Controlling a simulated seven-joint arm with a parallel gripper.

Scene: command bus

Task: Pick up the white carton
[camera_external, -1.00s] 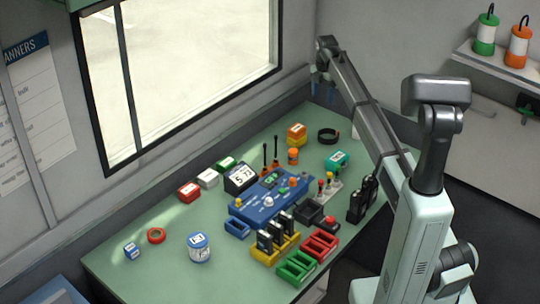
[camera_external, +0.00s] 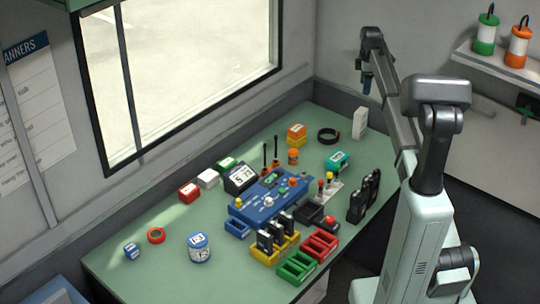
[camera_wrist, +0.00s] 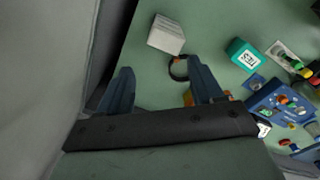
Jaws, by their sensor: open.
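A tall white carton (camera_external: 360,123) stands upright at the far right corner of the green table. In the wrist view the white carton (camera_wrist: 166,35) lies beyond the fingertips, near the top of the picture, with its top and a lined side showing. My gripper (camera_external: 367,83) is raised above the table, over the carton's end of it. In the wrist view my gripper (camera_wrist: 160,72) has its two blue fingers wide apart with nothing between them. The carton is apart from both fingers. A smaller, low white box (camera_external: 208,178) lies by the window side.
A black ring (camera_external: 328,135) lies left of the carton. Orange and yellow boxes (camera_external: 296,134) and a teal box (camera_external: 337,161) are nearby. A blue console (camera_external: 268,200) fills the middle. The wall (camera_external: 345,95) rises close behind the carton.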

